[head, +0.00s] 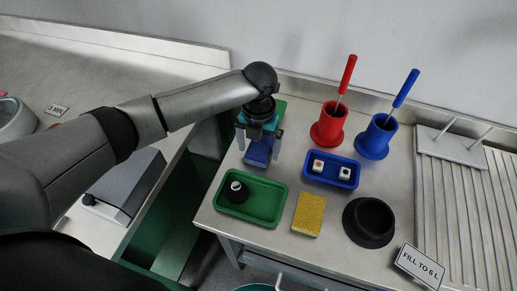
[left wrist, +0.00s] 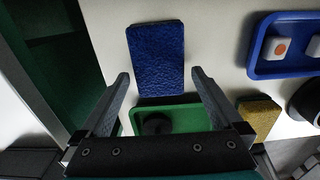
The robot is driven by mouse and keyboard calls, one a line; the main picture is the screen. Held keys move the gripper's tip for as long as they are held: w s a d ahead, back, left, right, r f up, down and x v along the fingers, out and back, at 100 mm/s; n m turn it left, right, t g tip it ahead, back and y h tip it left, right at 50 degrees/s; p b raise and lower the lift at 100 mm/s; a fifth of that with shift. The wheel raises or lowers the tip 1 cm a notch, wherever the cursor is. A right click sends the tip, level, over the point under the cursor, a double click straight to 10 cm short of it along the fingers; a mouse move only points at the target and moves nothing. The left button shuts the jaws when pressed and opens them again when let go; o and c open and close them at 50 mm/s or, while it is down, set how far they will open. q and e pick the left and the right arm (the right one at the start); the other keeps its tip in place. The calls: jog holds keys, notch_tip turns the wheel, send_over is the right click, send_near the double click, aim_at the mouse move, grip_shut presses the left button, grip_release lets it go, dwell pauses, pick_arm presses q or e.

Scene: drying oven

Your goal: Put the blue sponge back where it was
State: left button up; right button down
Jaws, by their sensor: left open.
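The blue sponge (head: 257,154) lies on the steel counter, behind the green tray. It also shows in the left wrist view (left wrist: 156,58) as a blue rectangle with a rough top. My left gripper (head: 259,143) points down over the sponge, open and empty. In the left wrist view its two fingers (left wrist: 159,77) are spread wide, with the sponge between and beyond their tips. I cannot tell whether the fingers touch it. The gripper partly hides the sponge in the head view. My right gripper is not in view.
Nearby are the green tray (head: 274,217) with a dark round item, a yellow sponge (head: 309,214), and a blue tray (head: 345,185) with two small blocks. Red (head: 328,126) and blue (head: 376,140) holders, a black round object (head: 370,222) and a drainboard (head: 470,200) stand right.

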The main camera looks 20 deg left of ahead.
aim_at(259, 151)
pick_arm(q)
notch_tip(259, 151, up, 10)
jog(key=p, duration=0.2)
jog(key=shift+r, duration=0.25)
dwell(0.3)
